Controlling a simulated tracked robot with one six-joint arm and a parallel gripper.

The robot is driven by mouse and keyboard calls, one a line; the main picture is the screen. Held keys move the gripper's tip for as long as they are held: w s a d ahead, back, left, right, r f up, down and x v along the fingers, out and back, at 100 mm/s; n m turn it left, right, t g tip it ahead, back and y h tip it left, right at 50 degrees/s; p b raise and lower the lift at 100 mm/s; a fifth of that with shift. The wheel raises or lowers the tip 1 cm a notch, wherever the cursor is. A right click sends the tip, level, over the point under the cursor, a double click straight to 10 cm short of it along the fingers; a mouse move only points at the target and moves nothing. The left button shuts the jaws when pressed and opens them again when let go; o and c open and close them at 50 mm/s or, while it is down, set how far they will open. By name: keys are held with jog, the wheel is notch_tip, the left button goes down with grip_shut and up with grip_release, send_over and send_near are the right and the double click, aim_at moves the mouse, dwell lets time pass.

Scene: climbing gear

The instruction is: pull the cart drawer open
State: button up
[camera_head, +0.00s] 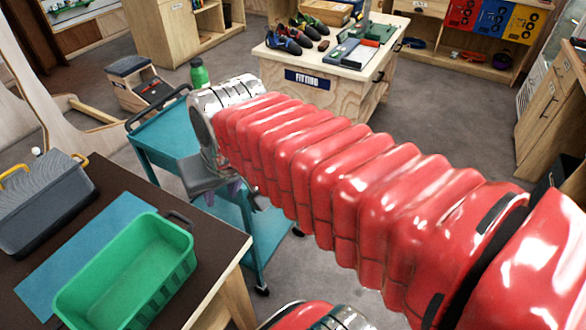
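The teal cart (168,132) stands left of centre, with a dark push handle at its far left end and a lower shelf near the floor. My red-sleeved arm reaches across the view from the lower right to the cart's near right side. My gripper (234,194) is at that side, below the silver wrist, partly hidden by the wrist and sleeve. Its fingertips are too small and covered to tell open from shut, or whether they touch the cart. I cannot make out the cart's drawer or its handle; my arm covers that area.
A green bottle (198,74) is at the cart's far end. A dark-topped table with a green crate (70,296), a blue mat (62,262) and a grey toolbox (42,215) is at lower left. A fitting counter (290,92) stands behind. Grey floor is clear at right.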

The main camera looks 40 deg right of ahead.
jog(key=w+d+f+m+g, duration=0.1)
jog(key=w+d+f+m, duration=0.15)
jog(key=w+d, duration=0.5)
jog(key=w+d+f+m+g, duration=0.1)
jog(key=w+d+f+m, duration=0.1)
jog(key=w+d+m, duration=0.5)
jog(key=w+d+f+m, duration=0.1)
jog(key=d+f, duration=0.6)
jog(key=d, duration=0.3)
jog(key=w+d+f+m+g+y, duration=0.1)
jog(key=d+f, duration=0.6)
jog(key=d, duration=0.4)
jog(key=shift+w+d, duration=0.15)
jog(key=shift+w, duration=0.15)
jog(key=shift+m, duration=0.25)
jog(key=f, duration=0.4)
jog(key=w+f, duration=0.1)
jog(key=f, duration=0.4)
jog(key=w+a+f, duration=0.1)
jog(key=f, duration=0.3)
jog(key=shift+w+f, duration=0.2)
jog(key=shift+f, duration=0.05)
jog(key=shift+c, duration=0.4)
